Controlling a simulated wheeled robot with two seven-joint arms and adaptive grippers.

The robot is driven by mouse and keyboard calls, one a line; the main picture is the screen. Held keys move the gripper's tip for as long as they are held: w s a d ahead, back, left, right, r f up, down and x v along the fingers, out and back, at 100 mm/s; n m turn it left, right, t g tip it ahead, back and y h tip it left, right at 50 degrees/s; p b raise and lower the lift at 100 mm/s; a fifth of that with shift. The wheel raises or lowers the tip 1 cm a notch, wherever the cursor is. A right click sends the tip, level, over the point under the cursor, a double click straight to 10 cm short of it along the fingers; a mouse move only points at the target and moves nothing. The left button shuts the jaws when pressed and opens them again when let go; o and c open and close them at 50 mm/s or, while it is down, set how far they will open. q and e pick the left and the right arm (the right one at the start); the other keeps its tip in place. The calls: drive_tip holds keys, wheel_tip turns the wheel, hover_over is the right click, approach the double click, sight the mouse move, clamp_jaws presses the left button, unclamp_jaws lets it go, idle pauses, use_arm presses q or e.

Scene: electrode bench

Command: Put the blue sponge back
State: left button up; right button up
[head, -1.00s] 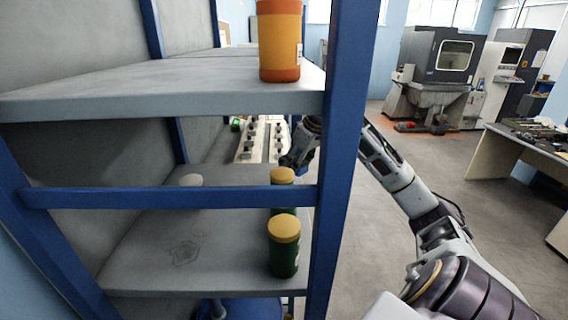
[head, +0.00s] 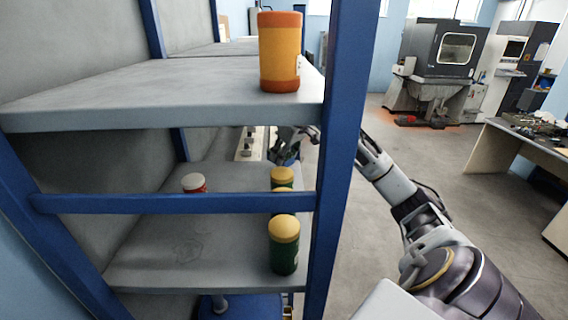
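I cannot make out the blue sponge in the head view. My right arm comes in from the right and passes behind the blue shelf post. My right gripper (head: 287,150) shows beyond the post, under the upper shelf board and above the back of the lower one. It is small and partly hidden, so I cannot tell whether it is open, shut or holding something. My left gripper is not in view.
A blue-framed rack with an upper board (head: 150,95) and a lower board (head: 150,262) fills the left. An orange jar (head: 280,55) stands on top. Open floor lies right.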

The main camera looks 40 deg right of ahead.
sight(284, 164)
drive_tip(key=shift+f, duration=0.1)
drive_tip(key=shift+f, duration=1.65)
drive_tip(key=shift+f, duration=0.1)
drive_tip(key=o, duration=0.9)
drive_tip(key=shift+v, duration=2.65)
drive_tip(key=shift+s+d+b, duration=0.15)
drive_tip(key=shift+s+b, duration=0.7)
drive_tip(key=shift+s, duration=1.1)
drive_tip(key=shift+s+d+b, duration=0.2)
drive_tip(key=shift+s+b, duration=0.6)
drive_tip(key=shift+s, duration=1.15)
drive_tip(key=shift+s+d+b, duration=0.15)
drive_tip(key=shift+s+b, duration=0.7)
drive_tip(key=shift+s, duration=1.1)
